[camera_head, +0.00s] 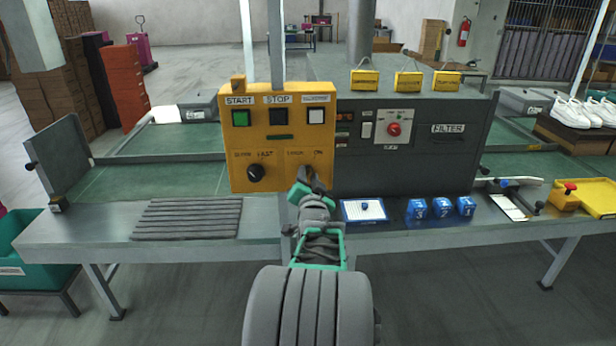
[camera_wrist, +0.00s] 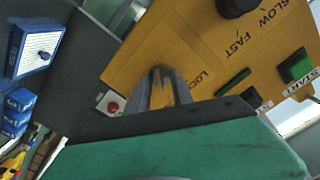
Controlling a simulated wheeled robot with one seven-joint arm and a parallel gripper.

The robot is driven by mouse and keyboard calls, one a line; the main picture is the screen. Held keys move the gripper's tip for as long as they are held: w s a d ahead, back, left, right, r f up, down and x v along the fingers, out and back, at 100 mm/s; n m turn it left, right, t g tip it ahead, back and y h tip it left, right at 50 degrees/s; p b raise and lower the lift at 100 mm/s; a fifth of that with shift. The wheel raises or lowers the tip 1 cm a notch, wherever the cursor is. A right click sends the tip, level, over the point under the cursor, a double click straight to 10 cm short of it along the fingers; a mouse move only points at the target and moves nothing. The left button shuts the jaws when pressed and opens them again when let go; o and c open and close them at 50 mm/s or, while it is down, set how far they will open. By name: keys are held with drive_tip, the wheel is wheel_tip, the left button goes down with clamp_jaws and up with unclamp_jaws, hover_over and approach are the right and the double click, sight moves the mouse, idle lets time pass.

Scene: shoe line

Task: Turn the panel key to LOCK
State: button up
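The yellow control panel (camera_head: 277,140) stands upright behind the table and fills much of the wrist view (camera_wrist: 195,50). Its lower right carries the labels LOCK (camera_head: 295,153) and ON. The key below these labels is hidden by my gripper (camera_head: 308,176), so its angle does not show. My gripper's fingers (camera_wrist: 161,76) reach to the panel beside the LOCK lettering in the wrist view. Yellow shows between the fingers, but their tips overlap the key area. I cannot tell whether they are closed on the key.
Beside the key area is the black SLOW/FAST knob (camera_head: 255,172). Above are the green START button (camera_head: 240,118), the black STOP button (camera_head: 278,117) and a white button (camera_head: 316,117). A grey unit with a red knob (camera_head: 394,129) adjoins the panel. Blue blocks (camera_head: 441,208) stand right.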

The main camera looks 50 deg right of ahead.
drive_tip(key=shift+c, duration=0.6)
clamp_jaws()
